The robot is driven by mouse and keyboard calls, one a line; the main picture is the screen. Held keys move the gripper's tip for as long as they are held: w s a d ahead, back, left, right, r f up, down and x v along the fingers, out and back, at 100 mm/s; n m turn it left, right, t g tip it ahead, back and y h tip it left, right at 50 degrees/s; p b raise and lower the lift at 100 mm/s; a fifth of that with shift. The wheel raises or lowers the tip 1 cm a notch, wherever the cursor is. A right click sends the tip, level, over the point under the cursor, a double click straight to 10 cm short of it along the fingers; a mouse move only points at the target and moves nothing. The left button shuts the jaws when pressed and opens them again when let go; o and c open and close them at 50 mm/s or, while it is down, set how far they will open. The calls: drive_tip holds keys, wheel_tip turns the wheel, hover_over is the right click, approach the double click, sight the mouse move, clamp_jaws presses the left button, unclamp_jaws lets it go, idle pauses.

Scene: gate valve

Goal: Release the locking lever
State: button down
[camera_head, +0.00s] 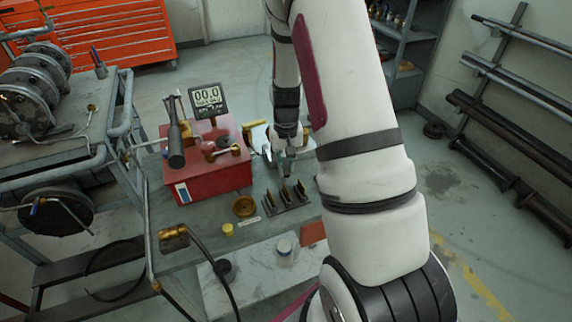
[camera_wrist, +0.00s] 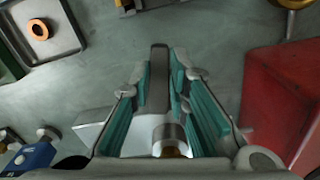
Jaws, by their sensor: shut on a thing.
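My gripper (camera_head: 282,165) is low over the bench, just right of the red box (camera_head: 212,178). In the wrist view its teal-padded fingers (camera_wrist: 172,85) are closed around a dark grey bar (camera_wrist: 158,68), which I take to be the locking lever. The bar's rounded far end stands out past the fingertips. A metal cylinder with a brass-coloured middle (camera_wrist: 168,138) shows between the fingers near the palm. A pale block (camera_wrist: 92,130) lies left of it. In the head view the gripper and arm hide the lever.
The red box carries a display (camera_head: 208,98) and a black-handled tool (camera_head: 175,145) on its left. A black rack with upright brass-coloured pieces (camera_head: 287,198) stands in front of my gripper. A tray (camera_wrist: 50,50) holds an orange ring (camera_wrist: 38,29). Bare bench lies beyond the fingertips.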

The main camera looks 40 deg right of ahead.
drive_tip(key=n, duration=0.1)
drive_tip(key=d+n, duration=0.1)
drive_tip(key=n, duration=0.1)
drive_tip(key=shift+s+d, duration=0.1)
drive_tip(key=shift+s, duration=0.15)
drive_tip(key=c, duration=1.6)
unclamp_jaws()
drive_tip(key=shift+o, duration=0.2)
wheel_tip(320, 180, up, 12)
